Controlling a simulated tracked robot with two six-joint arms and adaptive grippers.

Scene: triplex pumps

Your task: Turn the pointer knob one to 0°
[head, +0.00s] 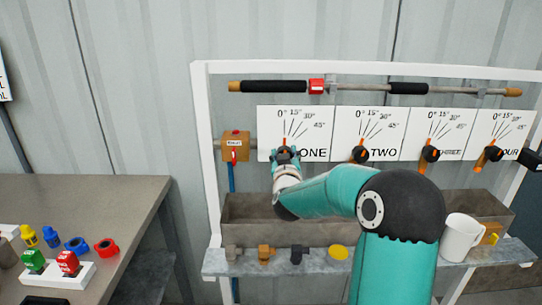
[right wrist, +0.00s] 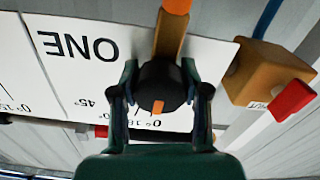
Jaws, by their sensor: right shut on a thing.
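Pointer knob one is a round black knob (right wrist: 160,88) with an orange mark, on the white scale panel labelled ONE (head: 312,137). My right gripper (head: 285,155) is at this knob, its arm reaching up from below. In the right wrist view, its two fingers (right wrist: 158,90) stand on either side of the knob and are shut on it. That view is upside down; the orange mark points to about the 0° label at the panel's scale. My left gripper is not in view.
Knobs TWO (head: 360,155), THREE (head: 430,154) and FOUR (head: 493,154) stand to the right. A brown block with a red handle (head: 235,146) is close on the left. A trough (head: 240,213) and a shelf with fittings and a white mug (head: 459,237) lie below.

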